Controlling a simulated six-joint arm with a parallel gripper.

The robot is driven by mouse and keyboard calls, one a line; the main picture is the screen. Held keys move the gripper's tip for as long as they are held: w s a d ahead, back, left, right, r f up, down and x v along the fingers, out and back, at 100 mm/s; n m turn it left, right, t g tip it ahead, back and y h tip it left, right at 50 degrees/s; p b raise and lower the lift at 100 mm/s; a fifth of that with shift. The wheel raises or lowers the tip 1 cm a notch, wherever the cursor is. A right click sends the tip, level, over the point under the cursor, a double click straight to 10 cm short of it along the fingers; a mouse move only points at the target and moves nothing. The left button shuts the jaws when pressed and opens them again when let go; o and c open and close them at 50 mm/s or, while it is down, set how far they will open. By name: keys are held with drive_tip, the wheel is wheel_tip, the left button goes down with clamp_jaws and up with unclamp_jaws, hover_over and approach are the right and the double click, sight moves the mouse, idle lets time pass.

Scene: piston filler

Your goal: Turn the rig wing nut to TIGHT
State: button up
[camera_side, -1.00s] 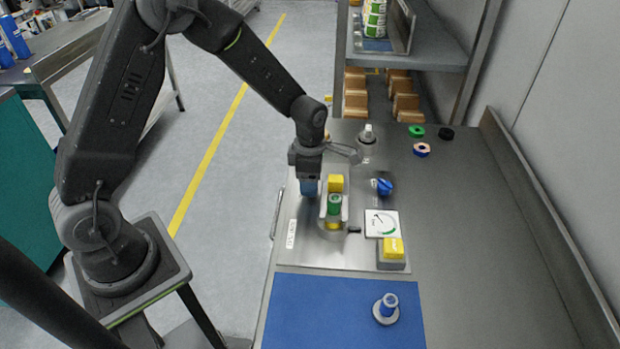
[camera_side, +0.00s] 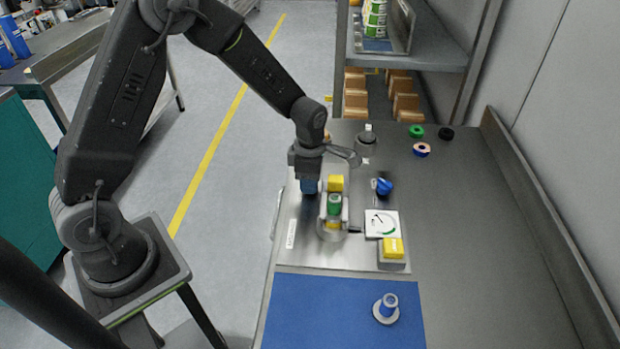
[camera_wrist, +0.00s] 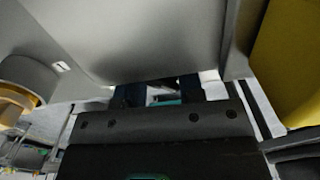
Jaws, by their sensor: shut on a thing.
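My gripper (camera_side: 309,186) points down at the left side of the rig on the steel plate (camera_side: 288,258). Its blue fingertips are shut on a small part there, which I take for the rig wing nut. The fingers hide the nut in the side view, so its wings and its turn cannot be read. In the wrist view the dark blue fingers (camera_wrist: 158,93) sit close together, with a small pale and teal patch between them. The rig's upright body carries a green part (camera_side: 334,204) and a yellow block (camera_side: 336,183) just right of my gripper.
A blue knob (camera_side: 384,187), a dial gauge (camera_side: 382,223) and a yellow-topped block (camera_side: 393,248) stand to the right. A blue mat (camera_side: 300,315) with a flanged part (camera_side: 386,309) lies in front. Rings (camera_side: 421,150) lie at the back. The right bench is clear.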

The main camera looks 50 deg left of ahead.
drive_tip(key=shift+m, duration=0.5)
drive_tip(key=o, duration=0.9)
wheel_tip(320, 180, up, 14)
drive_tip(key=shift+f, duration=0.1)
